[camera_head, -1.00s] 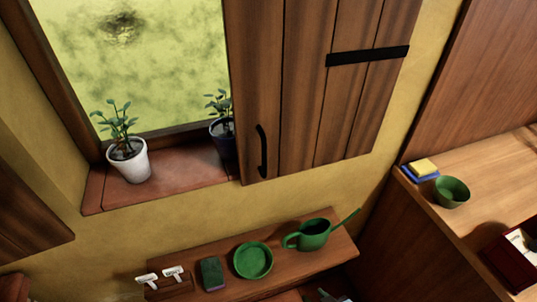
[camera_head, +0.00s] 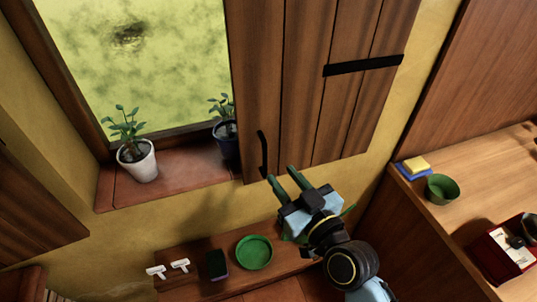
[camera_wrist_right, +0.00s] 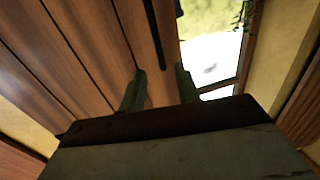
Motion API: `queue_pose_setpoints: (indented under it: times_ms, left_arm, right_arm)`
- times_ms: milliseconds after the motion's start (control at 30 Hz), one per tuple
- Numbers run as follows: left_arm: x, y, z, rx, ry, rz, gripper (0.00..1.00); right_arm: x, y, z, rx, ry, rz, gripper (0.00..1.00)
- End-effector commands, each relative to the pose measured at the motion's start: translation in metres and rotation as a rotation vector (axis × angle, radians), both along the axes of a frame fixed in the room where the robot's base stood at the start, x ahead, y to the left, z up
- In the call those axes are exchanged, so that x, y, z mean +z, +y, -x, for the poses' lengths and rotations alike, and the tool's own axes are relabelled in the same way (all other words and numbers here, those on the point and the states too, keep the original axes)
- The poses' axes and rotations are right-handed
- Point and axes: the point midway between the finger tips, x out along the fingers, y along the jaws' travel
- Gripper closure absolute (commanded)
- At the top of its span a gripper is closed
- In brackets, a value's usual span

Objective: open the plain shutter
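A brown plank shutter (camera_head: 302,80) is on the right side of the window, with a black strap (camera_head: 363,65) and an upright black handle (camera_head: 263,153) near its lower left edge. My right gripper (camera_head: 281,175) is open and empty just below and right of the handle, its fingers pointing up at the shutter. In the right wrist view, the handle (camera_wrist_right: 155,35) lies ahead, roughly in line with the gap between the two green fingers (camera_wrist_right: 160,88), and apart from them. My left gripper is out of view.
Two potted plants, one white (camera_head: 138,162) and one dark (camera_head: 227,145), stand on the sill (camera_head: 180,180). The shelf below holds a green dish (camera_head: 254,252). Another dark wooden panel (camera_head: 35,215) is at left. A counter at right holds a green bowl (camera_head: 442,188).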

Motion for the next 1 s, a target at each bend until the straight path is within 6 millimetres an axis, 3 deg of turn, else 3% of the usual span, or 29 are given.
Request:
queue_pose_setpoints:
  times_ms: [100, 300, 767, 1000]
  left_arm:
    - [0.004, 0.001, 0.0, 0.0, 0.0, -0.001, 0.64]
    - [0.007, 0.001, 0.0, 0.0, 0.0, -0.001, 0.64]
    - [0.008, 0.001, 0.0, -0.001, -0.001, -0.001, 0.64]
    - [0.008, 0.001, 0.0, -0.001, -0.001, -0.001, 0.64]
  right_arm:
    - [0.002, 0.013, -0.024, 0.0, 0.001, -0.003, 0.68]
    - [0.0, 0.028, -0.051, -0.001, 0.0, -0.001, 0.68]
    - [-0.001, 0.035, -0.063, -0.001, 0.002, 0.001, 0.68]
    - [-0.001, 0.035, -0.063, -0.001, 0.002, 0.001, 0.95]
